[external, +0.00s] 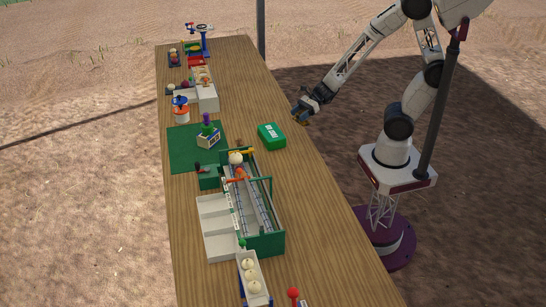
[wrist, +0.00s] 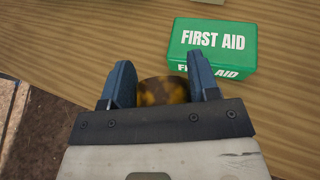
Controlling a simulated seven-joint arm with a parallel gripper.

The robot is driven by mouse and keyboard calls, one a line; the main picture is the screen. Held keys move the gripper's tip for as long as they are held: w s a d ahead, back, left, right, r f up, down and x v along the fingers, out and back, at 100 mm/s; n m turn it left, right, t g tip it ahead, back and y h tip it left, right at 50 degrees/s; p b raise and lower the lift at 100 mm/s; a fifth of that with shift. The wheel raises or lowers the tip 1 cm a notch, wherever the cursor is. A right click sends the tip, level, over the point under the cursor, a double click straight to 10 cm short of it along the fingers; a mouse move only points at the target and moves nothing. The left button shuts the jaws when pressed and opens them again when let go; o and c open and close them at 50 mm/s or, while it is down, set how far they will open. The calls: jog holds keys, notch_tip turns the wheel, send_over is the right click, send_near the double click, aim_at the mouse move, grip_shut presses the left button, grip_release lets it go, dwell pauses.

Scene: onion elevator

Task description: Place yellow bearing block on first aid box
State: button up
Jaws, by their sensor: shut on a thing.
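The first aid box (external: 271,136) is a green box with a white label, lying flat on the wooden table near its right edge in the external view. In the wrist view the first aid box (wrist: 212,48) is just ahead and to the right of my gripper. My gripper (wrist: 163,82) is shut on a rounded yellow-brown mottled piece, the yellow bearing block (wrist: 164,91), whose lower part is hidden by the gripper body. In the external view my gripper (external: 299,119) is by the table's right edge, beyond the box and apart from it.
The wooden table (external: 300,200) is long and bare along its right side. A dark pole (external: 442,100) stands near my base.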

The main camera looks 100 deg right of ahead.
jog(key=w+d, duration=0.1)
jog(key=w, duration=0.3)
jog(key=w+d+f, duration=0.1)
jog(key=w, duration=0.4)
jog(key=w+d, duration=0.1)
jog(key=w, duration=0.4)
jog(key=shift+w+d+f, duration=0.15)
jog(key=shift+d+f, duration=0.05)
jog(key=shift+f, duration=1.75)
jog(key=shift+f, duration=0.1)
jog(key=o, duration=1.2)
